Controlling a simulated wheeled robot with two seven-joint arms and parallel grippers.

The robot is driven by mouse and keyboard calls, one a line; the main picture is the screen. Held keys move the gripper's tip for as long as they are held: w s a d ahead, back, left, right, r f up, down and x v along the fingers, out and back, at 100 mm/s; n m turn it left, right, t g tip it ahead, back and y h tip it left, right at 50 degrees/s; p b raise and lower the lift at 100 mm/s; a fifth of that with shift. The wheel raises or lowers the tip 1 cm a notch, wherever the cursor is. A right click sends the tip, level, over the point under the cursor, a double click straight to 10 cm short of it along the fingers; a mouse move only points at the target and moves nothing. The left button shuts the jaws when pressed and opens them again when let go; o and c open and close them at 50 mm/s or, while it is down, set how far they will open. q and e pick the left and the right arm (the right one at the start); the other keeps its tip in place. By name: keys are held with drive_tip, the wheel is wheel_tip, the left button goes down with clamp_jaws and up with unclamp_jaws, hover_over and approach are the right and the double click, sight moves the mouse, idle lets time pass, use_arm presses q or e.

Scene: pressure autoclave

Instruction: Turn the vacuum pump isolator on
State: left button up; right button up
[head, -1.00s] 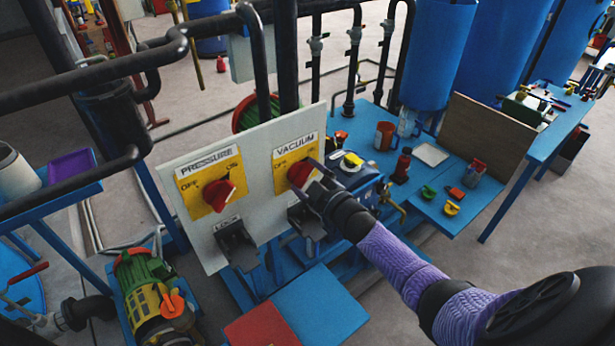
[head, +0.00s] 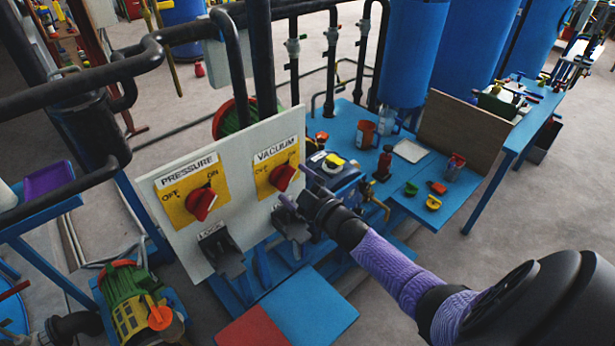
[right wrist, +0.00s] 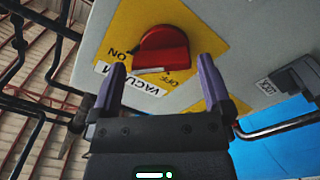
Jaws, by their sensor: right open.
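The vacuum isolator is a red knob (head: 283,177) on a yellow plate marked VACUUM, OFF and ON, on the right of a white panel. In the head view it leans to the upper right, toward ON; its exact angle is hard to tell. My right gripper (head: 291,188) is open and empty, just in front of and below the knob. In the right wrist view the knob (right wrist: 163,45) lies beyond the two purple fingertips (right wrist: 162,66), centred between them, and looks untouched. My left gripper is not in view.
A similar red PRESSURE knob (head: 201,203) is on the panel's left. Black lock brackets (head: 221,252) sit below the knobs. Black pipes (head: 75,88) cross the upper left. A blue table (head: 400,175) with cups and small parts stands to the right.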

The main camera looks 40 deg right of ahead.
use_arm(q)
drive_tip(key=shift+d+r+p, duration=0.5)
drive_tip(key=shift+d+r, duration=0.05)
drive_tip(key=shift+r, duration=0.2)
use_arm(e)
drive_tip(key=s, duration=0.7)
drive_tip(key=shift+s+d, duration=0.35)
drive_tip(key=shift+s, duration=0.05)
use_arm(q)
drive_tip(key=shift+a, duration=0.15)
